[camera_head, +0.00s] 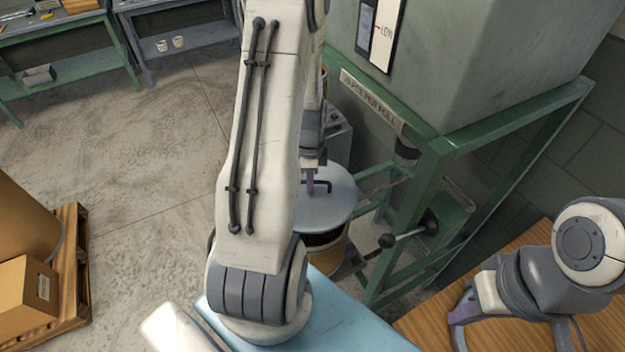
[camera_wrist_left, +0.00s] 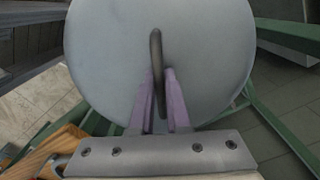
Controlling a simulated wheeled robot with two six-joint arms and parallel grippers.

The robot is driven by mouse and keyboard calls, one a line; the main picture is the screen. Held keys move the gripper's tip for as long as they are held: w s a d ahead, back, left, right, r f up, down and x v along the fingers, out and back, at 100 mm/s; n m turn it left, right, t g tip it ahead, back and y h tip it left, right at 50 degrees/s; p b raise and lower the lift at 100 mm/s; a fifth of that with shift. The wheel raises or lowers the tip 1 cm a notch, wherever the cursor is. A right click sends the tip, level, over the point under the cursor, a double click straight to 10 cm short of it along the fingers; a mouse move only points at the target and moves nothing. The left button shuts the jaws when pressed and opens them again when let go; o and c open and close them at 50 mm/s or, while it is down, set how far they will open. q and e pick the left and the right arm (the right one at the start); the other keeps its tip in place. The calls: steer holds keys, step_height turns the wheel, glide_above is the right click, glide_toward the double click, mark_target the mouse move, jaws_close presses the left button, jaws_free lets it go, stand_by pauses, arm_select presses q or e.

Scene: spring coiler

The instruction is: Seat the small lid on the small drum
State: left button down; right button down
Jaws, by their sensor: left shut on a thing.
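The small lid (camera_head: 333,203) is a round grey disc with a dark bar handle (camera_wrist_left: 156,50). My left gripper (camera_head: 314,182) is shut on this handle from above, and the lid fills much of the left wrist view (camera_wrist_left: 105,60). The small drum (camera_head: 337,258), yellowish with a dark band or opening near its top, stands directly below the lid. A dark gap shows between the lid's near edge and the drum, and the lid hides most of the rim. My right gripper (camera_head: 462,318) is low at the right, over a wooden surface; its finger spread is unclear.
A green frame (camera_head: 440,180) carrying a large grey hopper (camera_head: 470,60) stands right of the drum. A black-knobbed lever (camera_head: 402,238) sticks out towards the drum. A light blue surface (camera_head: 350,318) lies in front.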

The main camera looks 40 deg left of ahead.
arm_select(q)
step_height(320, 180, down, 4)
steer(key=b, duration=0.3)
steer(key=shift+f+b, duration=1.25)
steer(key=shift+f, duration=0.6)
steer(key=shift+s, duration=0.1)
steer(key=c, duration=0.8)
jaws_free()
steer(key=shift+o, duration=0.2)
steer(key=o, duration=0.5)
